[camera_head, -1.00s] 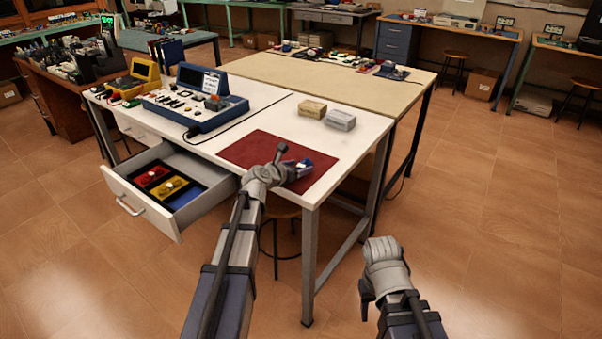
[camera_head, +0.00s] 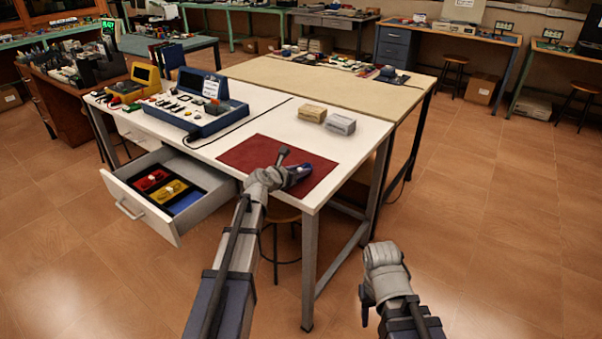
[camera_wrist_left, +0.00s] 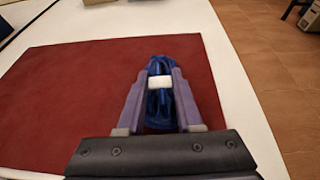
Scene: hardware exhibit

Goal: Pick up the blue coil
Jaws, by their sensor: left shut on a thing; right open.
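The blue coil (camera_wrist_left: 159,68), with a white band around its middle, is between the fingers of my left gripper (camera_wrist_left: 160,85) in the left wrist view. The fingers are shut on it, over the dark red mat (camera_wrist_left: 60,95). In the head view the coil (camera_head: 303,167) is mostly hidden by my left gripper (camera_head: 298,174) above the right part of the mat (camera_head: 245,154). I cannot tell whether the coil touches the mat. My right gripper (camera_head: 367,305) hangs low over the floor, right of the table, holding nothing visible.
An open drawer (camera_head: 150,215) on the left holds a black tray with red, yellow and blue sections; the red and yellow ones hold items. A blue instrument box (camera_head: 205,125) stands behind it. Two small boxes, tan (camera_head: 312,113) and grey (camera_head: 341,124), sit behind the mat.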

